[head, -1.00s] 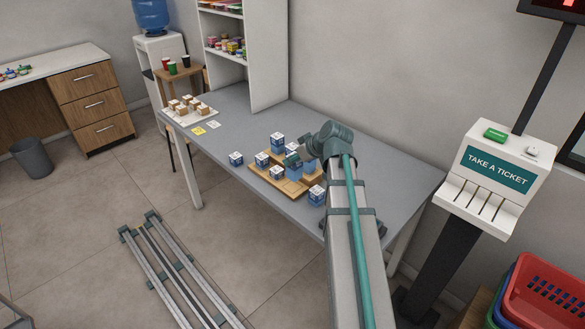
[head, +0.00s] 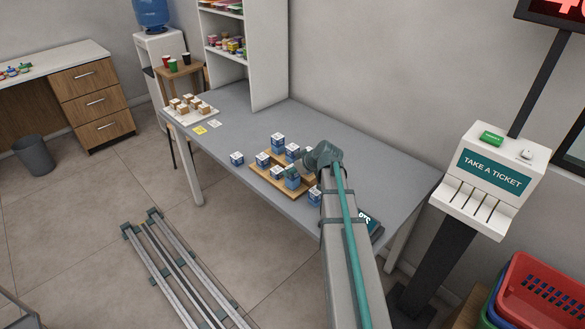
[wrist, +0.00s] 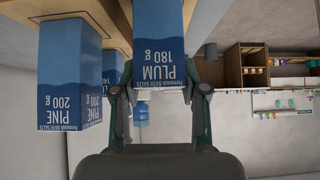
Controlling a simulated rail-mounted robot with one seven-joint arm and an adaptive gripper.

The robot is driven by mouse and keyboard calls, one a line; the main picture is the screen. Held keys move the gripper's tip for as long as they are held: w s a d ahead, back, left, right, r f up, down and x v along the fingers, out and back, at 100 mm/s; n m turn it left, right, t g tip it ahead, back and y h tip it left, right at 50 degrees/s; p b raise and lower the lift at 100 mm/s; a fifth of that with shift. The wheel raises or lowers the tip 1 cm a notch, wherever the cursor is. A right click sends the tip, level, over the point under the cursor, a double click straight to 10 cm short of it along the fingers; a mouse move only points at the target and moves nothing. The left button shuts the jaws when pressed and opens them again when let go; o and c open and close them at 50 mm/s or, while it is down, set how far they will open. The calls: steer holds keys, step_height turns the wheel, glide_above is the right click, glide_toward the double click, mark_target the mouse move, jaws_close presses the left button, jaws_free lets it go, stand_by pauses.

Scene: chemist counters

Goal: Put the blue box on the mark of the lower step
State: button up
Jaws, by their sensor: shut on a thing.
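My gripper (wrist: 163,90) is shut on a blue and white box (wrist: 160,45) labelled PLUM 180 g in the wrist view. In the head view the held box (head: 292,181) is over the front part of the wooden stepped stand (head: 262,174). I cannot tell whether it touches the stand. A box labelled PINE 200 g (wrist: 70,75) is close beside the held one in the wrist view. The lower step's mark cannot be made out.
One blue box (head: 236,158) stands on the grey table left of the stand, and another (head: 315,195) by its right end, partly behind my arm. A white tray of small boxes (head: 190,108) and two cards, one yellow (head: 199,130), are farther left. The table between is clear.

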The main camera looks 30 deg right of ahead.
steer(key=shift+f+b, duration=0.3)
steer(key=o, duration=1.3)
steer(key=shift+r, duration=0.1)
steer(key=shift+r, duration=0.15)
steer(key=b+v, duration=0.2)
steer(key=v, duration=1)
steer(key=shift+r, duration=0.1)
